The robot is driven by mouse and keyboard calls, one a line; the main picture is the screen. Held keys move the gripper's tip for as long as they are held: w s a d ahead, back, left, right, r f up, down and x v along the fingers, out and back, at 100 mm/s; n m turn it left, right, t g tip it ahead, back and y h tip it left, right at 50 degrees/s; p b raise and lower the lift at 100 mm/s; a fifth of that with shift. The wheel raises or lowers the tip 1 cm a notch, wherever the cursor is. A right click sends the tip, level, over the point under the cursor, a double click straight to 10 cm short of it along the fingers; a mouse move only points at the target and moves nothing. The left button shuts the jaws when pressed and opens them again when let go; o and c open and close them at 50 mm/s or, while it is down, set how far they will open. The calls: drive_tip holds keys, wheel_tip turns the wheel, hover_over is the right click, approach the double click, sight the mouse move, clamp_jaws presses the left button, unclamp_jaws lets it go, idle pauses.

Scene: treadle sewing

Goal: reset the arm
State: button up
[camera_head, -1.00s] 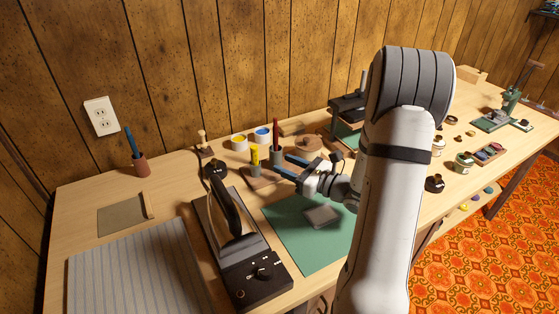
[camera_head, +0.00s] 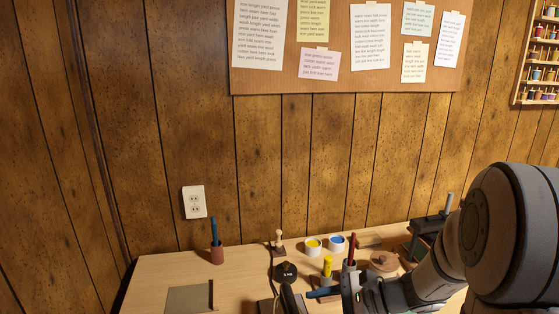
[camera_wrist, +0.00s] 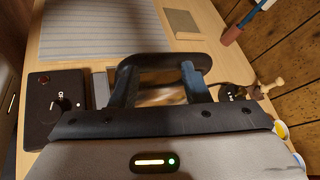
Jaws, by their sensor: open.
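My gripper (camera_head: 336,285) is in the lower right of the head view, at the end of my grey and white arm. Its two blue fingers are apart, just in front of a yellow marker-like item (camera_head: 327,267) and a red-handled tool (camera_head: 351,250). In the wrist view my gripper (camera_wrist: 158,78) shows its fingers spread with nothing held. Beyond the fingertips there is the arched black handle (camera_wrist: 165,60) of a black device (camera_wrist: 53,103). I cannot tell whether they touch. Part of my arm is cut off by the frame's right edge.
A wooden table (camera_head: 150,285) stands against a panelled wall. Yellow (camera_head: 313,246) and blue (camera_head: 337,243) pots, a brown holder with a blue tool (camera_head: 216,252), and a dark stand (camera_head: 427,228) are along its back. A striped grey pad (camera_wrist: 100,28) lies beyond the device.

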drive_tip(key=s+r+n+g+h+p, duration=0.35)
drive_tip(key=s+n+h, duration=0.25)
drive_tip(key=s+n, duration=0.35)
drive_tip(key=s+d+r+n+t+h+p, duration=0.2)
drive_tip(key=d+r+n+t+h, duration=0.1)
drive_tip(key=d+r+n+h, duration=0.3)
drive_tip(key=shift+d+r+h, duration=0.15)
drive_tip(key=shift+h, duration=0.15)
drive_tip(key=shift+s, duration=0.1)
drive_tip(key=shift+c, duration=0.4)
drive_tip(key=shift+c, duration=0.2)
